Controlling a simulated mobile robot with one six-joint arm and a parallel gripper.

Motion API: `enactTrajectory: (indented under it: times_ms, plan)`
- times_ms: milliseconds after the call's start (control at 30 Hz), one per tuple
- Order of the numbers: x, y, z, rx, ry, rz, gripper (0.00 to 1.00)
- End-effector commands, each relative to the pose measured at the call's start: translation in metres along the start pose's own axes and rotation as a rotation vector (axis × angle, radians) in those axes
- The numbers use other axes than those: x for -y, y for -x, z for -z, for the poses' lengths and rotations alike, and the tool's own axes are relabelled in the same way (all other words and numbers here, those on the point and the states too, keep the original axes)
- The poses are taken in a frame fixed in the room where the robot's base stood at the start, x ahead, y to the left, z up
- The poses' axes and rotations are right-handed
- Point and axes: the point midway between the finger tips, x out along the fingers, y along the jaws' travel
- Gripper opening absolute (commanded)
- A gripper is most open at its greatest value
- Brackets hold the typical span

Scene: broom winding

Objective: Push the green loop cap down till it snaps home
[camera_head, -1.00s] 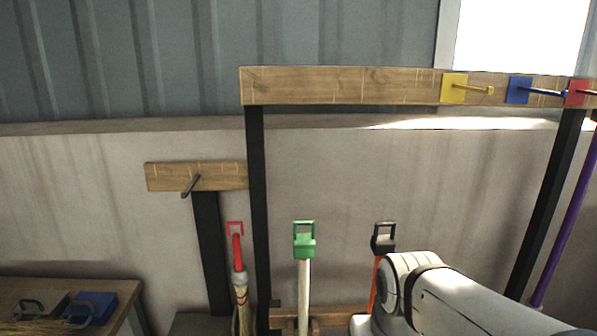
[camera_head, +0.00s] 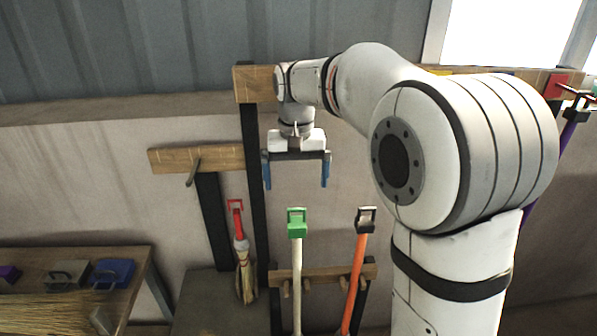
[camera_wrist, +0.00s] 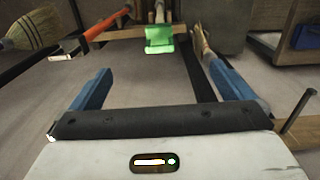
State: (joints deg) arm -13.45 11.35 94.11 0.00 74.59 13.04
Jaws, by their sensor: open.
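The green loop cap (camera_head: 297,221) sits on top of an upright pale handle (camera_head: 297,275) in the head view. In the wrist view the green cap (camera_wrist: 159,39) shows beyond my fingers, near the top middle. My gripper (camera_head: 296,185) is open and empty, pointing down above the cap, with its blue fingers spread wide and a clear gap between fingertips and cap. My gripper's fingers also show in the wrist view (camera_wrist: 155,75). Whether the cap is fully seated on the handle cannot be told.
An orange handle with a black cap (camera_head: 365,219) stands right of the green one. A red-capped broom (camera_head: 240,243) hangs at left. A wooden rack (camera_head: 330,272) holds the handles. A hook board (camera_head: 196,158) is left, and a bench with blocks (camera_head: 130,257) is at far left.

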Motion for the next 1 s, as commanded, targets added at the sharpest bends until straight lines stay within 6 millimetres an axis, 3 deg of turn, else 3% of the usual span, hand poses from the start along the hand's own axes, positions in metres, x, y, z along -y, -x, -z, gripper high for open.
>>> enactTrajectory:
  times_ms: [800,1000]
  plan:
    - [-0.002,-0.098,0.0,0.0,-0.002,0.0,1.0]
    - [-0.002,-0.111,0.0,-0.001,-0.002,0.0,1.0]
